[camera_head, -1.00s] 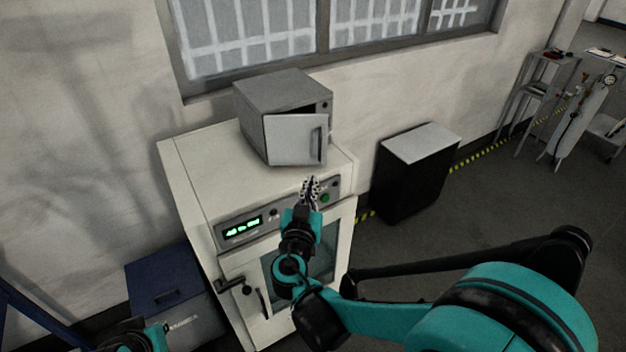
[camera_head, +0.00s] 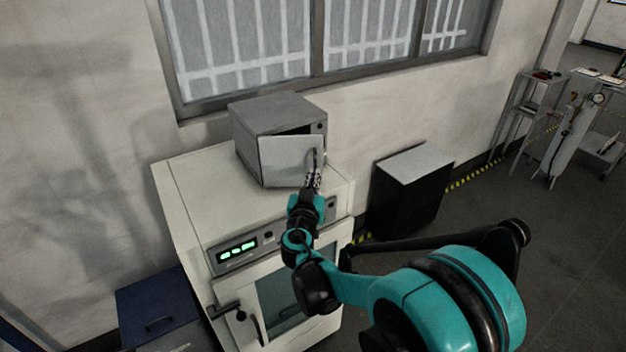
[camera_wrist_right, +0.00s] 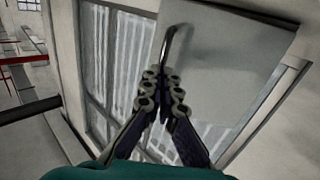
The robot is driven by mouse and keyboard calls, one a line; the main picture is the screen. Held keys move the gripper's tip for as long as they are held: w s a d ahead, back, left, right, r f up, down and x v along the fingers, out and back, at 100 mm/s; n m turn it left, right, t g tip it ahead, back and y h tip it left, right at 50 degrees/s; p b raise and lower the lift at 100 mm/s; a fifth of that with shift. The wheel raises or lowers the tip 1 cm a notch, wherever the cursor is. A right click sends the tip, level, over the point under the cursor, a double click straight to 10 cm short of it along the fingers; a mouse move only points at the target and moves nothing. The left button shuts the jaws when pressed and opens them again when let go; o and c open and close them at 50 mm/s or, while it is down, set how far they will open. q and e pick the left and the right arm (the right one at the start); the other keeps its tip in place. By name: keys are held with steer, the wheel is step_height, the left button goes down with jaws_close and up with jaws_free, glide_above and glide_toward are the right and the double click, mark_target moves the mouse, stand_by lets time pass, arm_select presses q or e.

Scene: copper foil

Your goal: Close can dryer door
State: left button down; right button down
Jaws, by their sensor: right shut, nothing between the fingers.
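The can dryer appears to be the small grey box (camera_head: 277,113) on top of a white cabinet. Its flat grey door (camera_head: 288,161) stands partly open, with a dark gap along the top. A curved handle (camera_head: 314,158) is near the door's right edge. My right gripper (camera_head: 313,178) is shut and empty at the door's lower right, close to the handle. In the right wrist view, the shut fingers (camera_wrist_right: 162,80) overlap the lower end of the dark handle (camera_wrist_right: 172,45) in front of the door panel (camera_wrist_right: 222,70); contact is unclear. My left gripper is out of view.
The white cabinet (camera_head: 190,190) has a green display and its own glass door below. A black box with a grey top (camera_head: 412,165) stands on the floor to the right. A blue box (camera_head: 155,305) is at lower left. The window wall is close behind.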

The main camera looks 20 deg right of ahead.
mark_target(319, 163)
steer(key=shift+d+x, duration=0.25)
steer(key=shift+x, duration=0.9)
steer(key=b+x, duration=0.1)
steer(key=x, duration=0.3)
steer(key=shift+d, duration=0.15)
steer(key=shift+x, duration=1)
steer(key=shift+w+a+r, duration=0.1)
steer(key=shift+w+a, duration=0.05)
steer(key=shift+a, duration=0.05)
